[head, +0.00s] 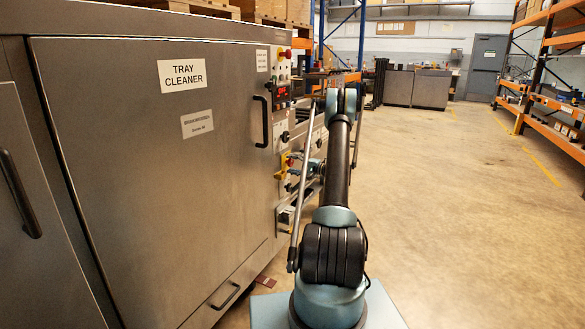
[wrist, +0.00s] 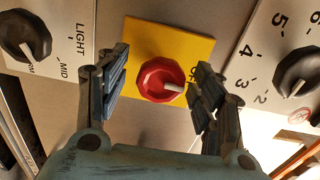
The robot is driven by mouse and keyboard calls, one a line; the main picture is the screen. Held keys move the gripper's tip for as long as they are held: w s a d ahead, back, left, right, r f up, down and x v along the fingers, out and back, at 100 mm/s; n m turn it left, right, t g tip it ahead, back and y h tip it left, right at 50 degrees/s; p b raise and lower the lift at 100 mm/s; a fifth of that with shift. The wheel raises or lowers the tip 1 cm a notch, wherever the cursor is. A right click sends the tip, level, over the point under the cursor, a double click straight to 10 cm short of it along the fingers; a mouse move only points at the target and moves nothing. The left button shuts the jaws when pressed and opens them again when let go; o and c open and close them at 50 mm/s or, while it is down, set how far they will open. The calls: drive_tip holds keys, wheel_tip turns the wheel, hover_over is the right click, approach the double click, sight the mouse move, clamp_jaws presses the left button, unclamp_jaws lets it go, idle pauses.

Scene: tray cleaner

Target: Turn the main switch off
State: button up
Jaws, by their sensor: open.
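The main switch is a red knob (wrist: 158,80) on a yellow plate (wrist: 140,35) in the wrist view. Its white pointer bar points right and slightly down. A label beginning with O is beside the knob, partly hidden by the right finger. My gripper (wrist: 160,70) is open, with one finger left and one right of the knob. Gaps show between the knob and both fingers, and I cannot tell the depth. In the head view, the yellow plate (head: 281,166) is on the cleaner's side panel and my gripper (head: 298,171) is in front of it.
A black knob marked LIGHT and MID (wrist: 25,36) is left of the plate, and a numbered black knob (wrist: 298,72) is right. The tray cleaner (head: 150,150) fills the left of the head view. Open floor (head: 460,220) lies right, before orange racks (head: 550,115).

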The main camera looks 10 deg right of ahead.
drive_tip(key=v, duration=1.2)
drive_tip(key=s+a+r+n+g+h, duration=0.2)
drive_tip(key=s+a+r+g, duration=0.2)
drive_tip(key=s+a+r, duration=0.55)
drive_tip(key=s+a+r+n+g+h, duration=0.1)
drive_tip(key=s+a+r+h, duration=0.15)
drive_tip(key=s+a, duration=0.35)
drive_tip(key=s+a+r+n+g+h, duration=0.15)
drive_tip(key=s+a+r, duration=0.25)
drive_tip(key=s, duration=0.5)
drive_tip(key=s+a+f+n+g+h, duration=0.15)
drive_tip(key=s+h, duration=0.25)
drive_tip(key=s, duration=1.5)
drive_tip(key=s+d+f+h, duration=0.2)
drive_tip(key=s+f, duration=0.2)
drive_tip(key=s, duration=0.4)
drive_tip(key=s+d+f+n+h, duration=0.1)
drive_tip(key=s+d+f+h, duration=0.1)
drive_tip(key=s, duration=0.6)
wheel_tip(320, 180, down, 2)
drive_tip(key=shift+s+d+n+g, duration=0.3)
drive_tip(key=shift+s+d+g, duration=0.1)
drive_tip(key=shift+d, duration=0.25)
